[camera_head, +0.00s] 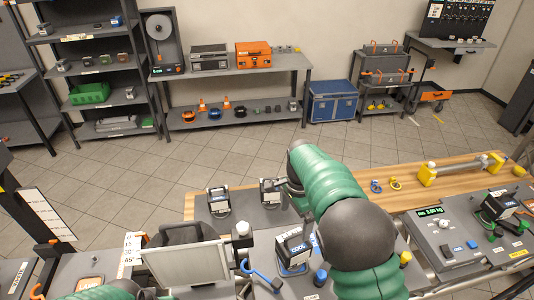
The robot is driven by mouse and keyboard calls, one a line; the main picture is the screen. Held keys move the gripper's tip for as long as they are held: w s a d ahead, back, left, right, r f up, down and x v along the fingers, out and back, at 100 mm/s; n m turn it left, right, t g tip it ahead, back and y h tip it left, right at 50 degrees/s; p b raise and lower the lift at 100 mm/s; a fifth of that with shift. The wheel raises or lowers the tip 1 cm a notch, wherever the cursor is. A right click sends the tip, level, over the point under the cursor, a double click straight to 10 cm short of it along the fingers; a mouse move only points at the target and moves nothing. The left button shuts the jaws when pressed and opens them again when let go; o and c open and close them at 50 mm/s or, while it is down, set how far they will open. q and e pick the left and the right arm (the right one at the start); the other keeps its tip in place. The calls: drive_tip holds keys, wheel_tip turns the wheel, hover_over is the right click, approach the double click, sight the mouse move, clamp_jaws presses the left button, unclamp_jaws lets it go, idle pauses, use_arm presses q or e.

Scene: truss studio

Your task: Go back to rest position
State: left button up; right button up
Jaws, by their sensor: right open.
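My right arm comes up from the bottom right in green segments with a dark joint and reaches over the table. My right gripper (289,189) is at its far end, small and partly hidden by the forearm. It is open, beside a small black device (269,191) on the dark table mat; I cannot tell whether they touch. Of my left arm only a green part shows at the bottom left edge; its gripper is out of view.
Black labelled devices (218,201) (294,248) stand on the table. A grey panel (186,265) is at front left, a scale (459,238) at right, and a yellow-ended tool (460,168) on the wooden top (415,187). Shelves (231,72) line the back wall beyond open floor.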

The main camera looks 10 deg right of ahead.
drive_tip(key=s+d+f+n+t+b, duration=0.1)
drive_tip(key=s+f+n+b, duration=0.3)
drive_tip(key=s, duration=0.7)
drive_tip(key=s+d+f+n+t+b, duration=0.1)
drive_tip(key=s+d+f+n+b, duration=0.1)
drive_tip(key=s+f+n+b, duration=0.3)
drive_tip(key=s+f+n, duration=0.3)
drive_tip(key=s+n, duration=0.2)
drive_tip(key=s, duration=0.1)
drive_tip(key=shift+d+f+t, duration=0.2)
drive_tip(key=shift+d+t, duration=0.05)
drive_tip(key=shift+t, duration=0.05)
drive_tip(key=shift+s+d, duration=0.1)
